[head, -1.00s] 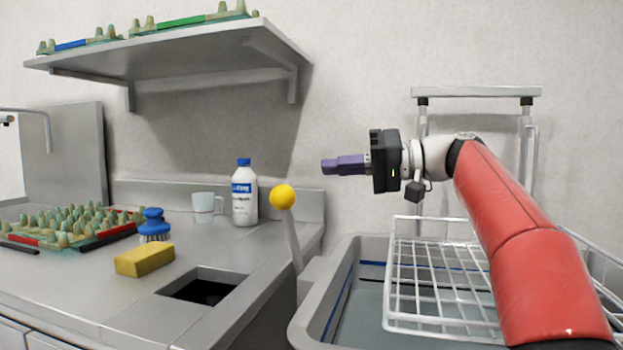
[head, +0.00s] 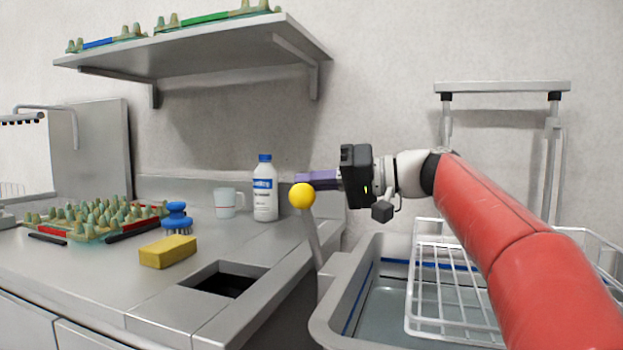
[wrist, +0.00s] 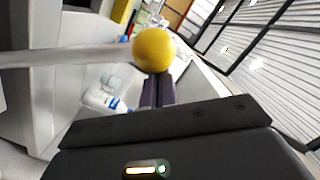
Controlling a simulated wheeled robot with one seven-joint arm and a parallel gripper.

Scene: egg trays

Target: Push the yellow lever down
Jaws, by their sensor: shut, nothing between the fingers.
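The yellow lever (head: 302,195) is a round yellow knob on a grey metal rod that rises, slightly tilted, at the counter's right end. My gripper (head: 302,178) has purple fingers. It is shut and empty, with its tips at the height of the knob's top. In the head view the knob overlaps the lower part of the fingertips. In the wrist view the yellow knob (wrist: 153,50) lies right at the ends of the purple fingers (wrist: 158,82) and hides their tips. I cannot tell whether they touch.
A white bottle (head: 265,190), a mug (head: 227,203), a blue brush (head: 177,218), a yellow sponge (head: 168,251) and an egg tray (head: 92,238) stand on the counter to the left. A shelf (head: 200,58) hangs above. A wire rack (head: 428,290) sits in the basin on the right.

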